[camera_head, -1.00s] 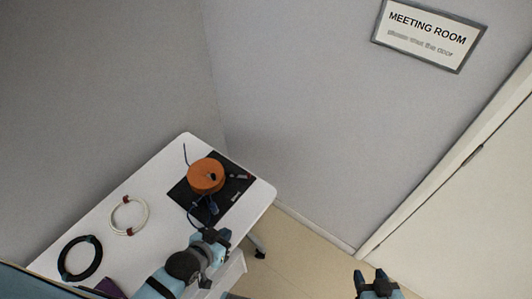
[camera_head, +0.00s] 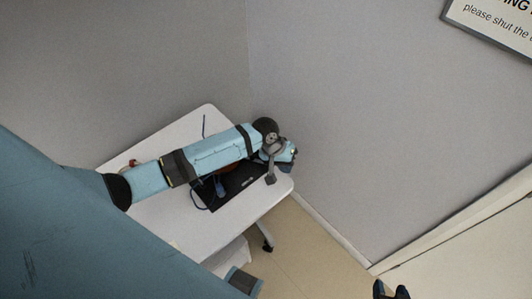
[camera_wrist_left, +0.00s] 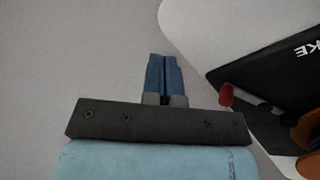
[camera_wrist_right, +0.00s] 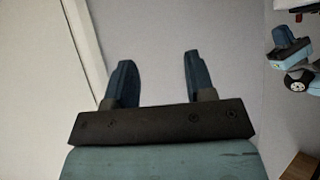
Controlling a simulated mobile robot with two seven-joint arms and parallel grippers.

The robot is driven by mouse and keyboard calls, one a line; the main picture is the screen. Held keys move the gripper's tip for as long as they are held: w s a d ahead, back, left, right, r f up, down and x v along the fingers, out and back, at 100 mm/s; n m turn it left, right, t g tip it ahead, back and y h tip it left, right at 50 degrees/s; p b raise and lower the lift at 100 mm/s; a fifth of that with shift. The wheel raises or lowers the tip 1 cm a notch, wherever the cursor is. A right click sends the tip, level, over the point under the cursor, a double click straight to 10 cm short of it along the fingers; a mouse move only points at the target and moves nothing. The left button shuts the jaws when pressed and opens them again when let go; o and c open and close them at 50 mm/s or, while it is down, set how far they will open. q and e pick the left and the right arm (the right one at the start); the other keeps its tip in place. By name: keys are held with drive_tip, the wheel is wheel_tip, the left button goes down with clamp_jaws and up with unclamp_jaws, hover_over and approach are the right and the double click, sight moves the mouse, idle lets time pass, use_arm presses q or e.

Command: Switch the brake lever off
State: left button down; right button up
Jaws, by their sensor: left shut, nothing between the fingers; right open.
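The brake lever shows as a red tip (camera_wrist_left: 226,95) beside the black board (camera_wrist_left: 270,62) in the left wrist view, right of my fingers. White letters ending in "KE" are on the board. In the head view, my left arm covers the lever and most of the orange round device; the board (camera_head: 236,187) shows below the arm. My left gripper (camera_wrist_left: 162,58) is shut and empty, apart from the red tip. In the head view it is near the table's right end (camera_head: 290,152). My right gripper (camera_head: 390,288) is open and empty, away from the table; its fingers show in the right wrist view (camera_wrist_right: 157,62).
The white table (camera_head: 180,232) stands in the corner against grey walls (camera_head: 340,110). An orange part (camera_wrist_left: 309,134) shows at the left wrist view's right edge. A white door (camera_head: 480,255) is at right, with a sign (camera_head: 495,22) above. Floor lies between table and door.

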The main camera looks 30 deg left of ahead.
use_arm(q)
drive_tip(key=w+a+r+n+g+y+b, duration=0.1)
drive_tip(key=w+a+r+n+g+b, duration=0.1)
drive_tip(key=w+a+r, duration=0.2)
drive_tip(key=w+a+r+n+g+y+b, duration=0.1)
drive_tip(key=w+a+r+n+g+b, duration=0.1)
drive_tip(key=w+a+r, duration=0.3)
drive_tip(key=a+g+b, duration=0.1)
drive_tip(key=a, duration=0.3)
drive_tip(key=shift+w+n, duration=0.15)
drive_tip(key=shift+n, duration=0.15)
drive_tip(key=shift+s+d+f+b, duration=0.1)
drive_tip(key=shift+s+d+f, duration=0.6)
drive_tip(key=shift+s+f, duration=0.65)
drive_tip(key=shift+s+d+f+b, duration=0.15)
drive_tip(key=shift+s+d+f, duration=0.65)
drive_tip(key=shift+f, duration=1)
drive_tip(key=shift+s+d+f+b, duration=0.1)
drive_tip(key=shift+s+d+f, duration=0.55)
drive_tip(key=shift+s+f, duration=0.7)
drive_tip(key=shift+w+f, duration=0.2)
drive_tip(key=shift+w, duration=0.05)
